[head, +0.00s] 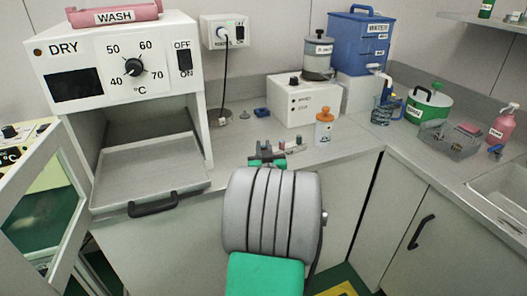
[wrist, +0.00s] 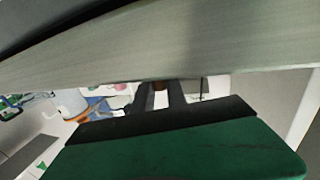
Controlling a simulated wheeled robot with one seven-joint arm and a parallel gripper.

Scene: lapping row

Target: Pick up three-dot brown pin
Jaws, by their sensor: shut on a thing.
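My gripper (head: 267,161) is at the counter's front edge in the head view, with my grey arm below it.
A drying cabinet (head: 120,60) with a pulled-out tray (head: 150,172) stands left. A white bottle with an orange cap (head: 324,130) and a white box (head: 303,105) stand behind to the right. A blue clip (head: 262,112) lies further back. The wire basket (head: 450,143) is far right.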

